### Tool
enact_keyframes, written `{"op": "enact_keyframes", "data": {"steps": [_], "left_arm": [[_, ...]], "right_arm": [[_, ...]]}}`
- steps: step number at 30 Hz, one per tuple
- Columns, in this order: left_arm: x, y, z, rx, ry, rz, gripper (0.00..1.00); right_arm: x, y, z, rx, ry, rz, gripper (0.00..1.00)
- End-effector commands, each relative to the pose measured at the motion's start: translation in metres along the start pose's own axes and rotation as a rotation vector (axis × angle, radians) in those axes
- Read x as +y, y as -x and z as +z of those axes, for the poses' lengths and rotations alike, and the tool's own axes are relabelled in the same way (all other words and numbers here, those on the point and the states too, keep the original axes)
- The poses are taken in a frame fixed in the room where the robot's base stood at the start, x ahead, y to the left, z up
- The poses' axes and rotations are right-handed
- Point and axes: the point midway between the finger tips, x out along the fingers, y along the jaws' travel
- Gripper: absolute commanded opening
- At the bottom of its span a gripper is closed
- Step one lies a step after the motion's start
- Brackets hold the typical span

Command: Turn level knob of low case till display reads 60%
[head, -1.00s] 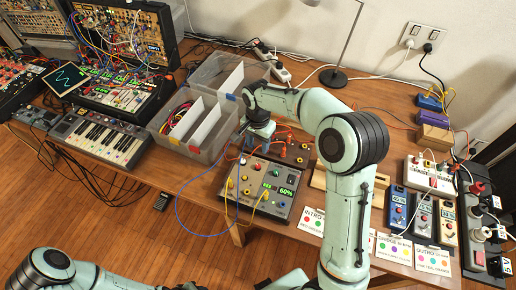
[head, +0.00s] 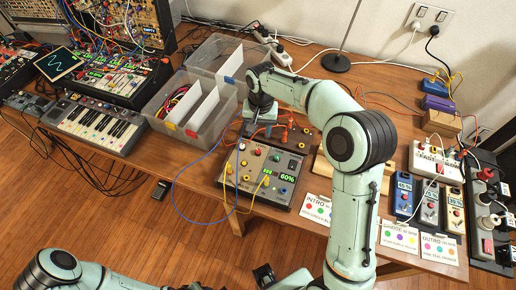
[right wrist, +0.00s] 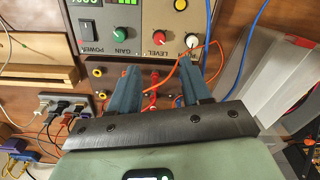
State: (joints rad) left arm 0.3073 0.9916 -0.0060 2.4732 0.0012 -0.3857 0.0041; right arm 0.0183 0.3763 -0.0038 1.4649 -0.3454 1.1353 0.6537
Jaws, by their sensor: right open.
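The low case (head: 239,192) is a grey panel near the table's front edge. Its green display (head: 287,178) reads 60%. In the right wrist view the case (right wrist: 108,18) fills the top. Its red LEVEL knob (right wrist: 160,38) sits between the green GAIN knob (right wrist: 120,33) and a white knob (right wrist: 192,40). My right gripper (right wrist: 158,68) is open and empty, its fingers apart over the strip just behind the case, not touching the knob. It also shows in the head view (head: 262,118), partly hidden by its arm. My left arm enters low; its gripper's jaws are unclear.
A clear bin (head: 205,128) with dividers stands behind left of the case. Orange cables cross behind it, and blue and yellow cables hang at its left and front. Colour cards (head: 390,232) and small pedals stand at right. A wooden block lies beside the case.

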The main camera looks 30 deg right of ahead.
Motion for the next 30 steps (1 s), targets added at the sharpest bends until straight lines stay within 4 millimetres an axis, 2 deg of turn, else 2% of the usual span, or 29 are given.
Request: {"op": "enact_keyframes", "data": {"steps": [1, 9, 15, 21, 29, 30], "left_arm": [[-0.001, -0.002, 0.000, -0.001, 0.000, 0.000, 0.43], [-0.003, -0.006, 0.002, -0.003, 0.001, -0.001, 0.43], [-0.003, -0.008, 0.002, -0.004, 0.001, -0.001, 0.43], [-0.004, -0.008, 0.002, -0.004, 0.001, -0.001, 0.43], [-0.004, -0.008, 0.002, -0.004, 0.001, -0.001, 0.43], [-0.004, -0.008, 0.002, -0.004, 0.001, -0.001, 0.43]], "right_arm": [[0.001, -0.012, 0.001, -0.004, -0.001, 0.003, 0.48], [0.001, -0.070, 0.001, -0.004, -0.003, 0.003, 0.48], [0.001, -0.099, 0.000, -0.002, -0.004, 0.002, 0.48], [0.001, -0.110, 0.000, 0.000, -0.004, 0.001, 0.48], [0.000, -0.110, 0.000, 0.001, -0.004, 0.000, 0.48], [0.000, -0.110, 0.000, 0.001, -0.004, 0.000, 0.35]]}}
